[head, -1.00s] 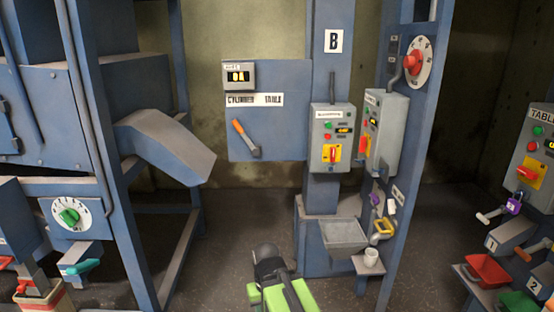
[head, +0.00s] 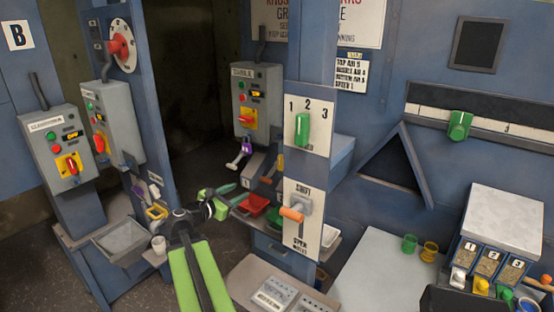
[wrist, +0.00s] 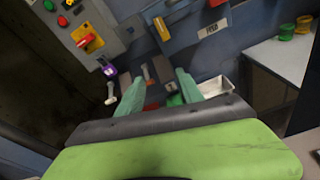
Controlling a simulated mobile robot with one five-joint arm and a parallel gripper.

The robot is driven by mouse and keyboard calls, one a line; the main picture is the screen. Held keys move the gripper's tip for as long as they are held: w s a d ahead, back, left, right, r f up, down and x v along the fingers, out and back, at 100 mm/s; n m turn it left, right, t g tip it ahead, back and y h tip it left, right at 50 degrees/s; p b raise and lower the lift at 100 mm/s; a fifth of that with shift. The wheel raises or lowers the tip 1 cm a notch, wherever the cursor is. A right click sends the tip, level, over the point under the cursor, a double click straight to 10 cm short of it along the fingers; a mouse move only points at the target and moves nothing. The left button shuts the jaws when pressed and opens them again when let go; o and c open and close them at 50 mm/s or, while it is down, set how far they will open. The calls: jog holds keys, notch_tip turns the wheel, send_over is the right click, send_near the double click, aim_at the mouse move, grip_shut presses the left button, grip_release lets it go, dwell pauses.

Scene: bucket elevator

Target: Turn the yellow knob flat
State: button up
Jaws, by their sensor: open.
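Several yellow parts show in the head view, and I cannot tell for sure which is the yellow knob. One is a yellow tap-like knob (head: 482,286) on the numbered box at the lower right, between a white one and a green one. Another is a yellow loop handle (head: 156,212) low on the post at the left.
A panel with a green knob (head: 302,130) and a panel with an orange lever (head: 291,214) stand right of my arm. Grey switch boxes (head: 258,95) stand behind and left. A grey tabletop (head: 385,270) with green and yellow cups is at the right.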

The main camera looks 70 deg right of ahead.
aim_at(280, 160)
jog(key=s+d+r+n, duration=0.1)
jog(key=s+d, duration=0.1)
jog(key=d, duration=0.4)
jog(key=s+d+r+h, duration=0.1)
jog(key=s+d, duration=0.2)
jog(key=d, duration=0.4)
jog(key=s+d+r+n+g, duration=0.1)
jog(key=s+d, duration=0.2)
jog(key=d, duration=0.4)
jog(key=shift+s+r+n+h, duration=0.15)
jog(key=shift+r+n+h, duration=0.15)
jog(key=shift+r, duration=0.1)
grip_shut()
